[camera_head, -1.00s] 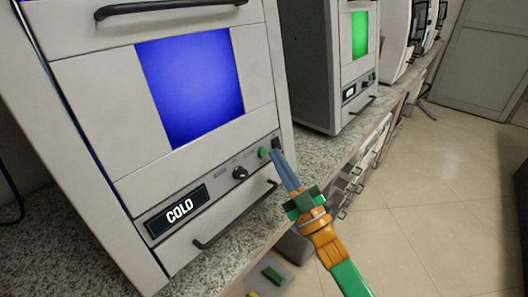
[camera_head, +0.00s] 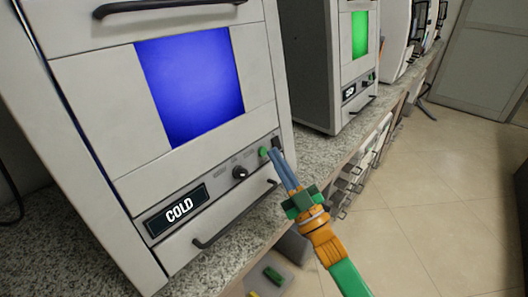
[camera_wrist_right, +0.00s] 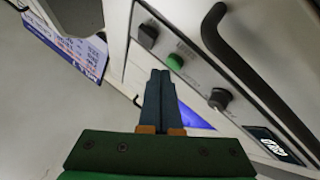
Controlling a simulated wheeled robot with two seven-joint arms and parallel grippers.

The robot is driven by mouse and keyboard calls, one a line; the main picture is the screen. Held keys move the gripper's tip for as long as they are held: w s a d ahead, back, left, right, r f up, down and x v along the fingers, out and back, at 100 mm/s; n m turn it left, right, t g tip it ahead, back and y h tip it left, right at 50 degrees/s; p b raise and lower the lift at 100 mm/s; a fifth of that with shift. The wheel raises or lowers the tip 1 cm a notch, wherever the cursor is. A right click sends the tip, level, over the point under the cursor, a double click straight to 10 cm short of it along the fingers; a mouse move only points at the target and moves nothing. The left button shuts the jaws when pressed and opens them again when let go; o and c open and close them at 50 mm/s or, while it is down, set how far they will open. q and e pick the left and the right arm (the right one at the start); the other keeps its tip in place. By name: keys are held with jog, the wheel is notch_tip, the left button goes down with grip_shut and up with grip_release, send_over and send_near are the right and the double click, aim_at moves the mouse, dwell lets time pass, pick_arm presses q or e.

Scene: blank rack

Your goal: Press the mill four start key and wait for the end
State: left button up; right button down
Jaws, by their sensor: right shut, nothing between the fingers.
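The near machine (camera_head: 95,110) is a white cabinet with a blue window (camera_head: 190,85) and a display (camera_head: 178,211) reading COLD. Its strip carries a green key (camera_head: 263,152), a dark knob (camera_head: 240,172) and a dark switch (camera_head: 276,141). My right gripper (camera_head: 273,154) is shut and empty, its blue-grey fingertips just beside the green key. In the right wrist view the fingers (camera_wrist_right: 160,75) point at the panel just below the green key (camera_wrist_right: 175,62); I cannot tell whether they touch it. No label naming mill four is legible. My left gripper is not in view.
A second machine (camera_head: 308,60) with a green window (camera_head: 360,36) stands farther along the granite counter (camera_head: 255,210). A handle (camera_head: 235,215) juts out below the near strip. Drawers sit under the counter. The tiled floor (camera_head: 420,190) at right is open.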

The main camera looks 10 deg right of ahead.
jog(key=shift+w+a+f, duration=0.1)
jog(key=shift+w+a, duration=0.05)
jog(key=shift+w, duration=0.05)
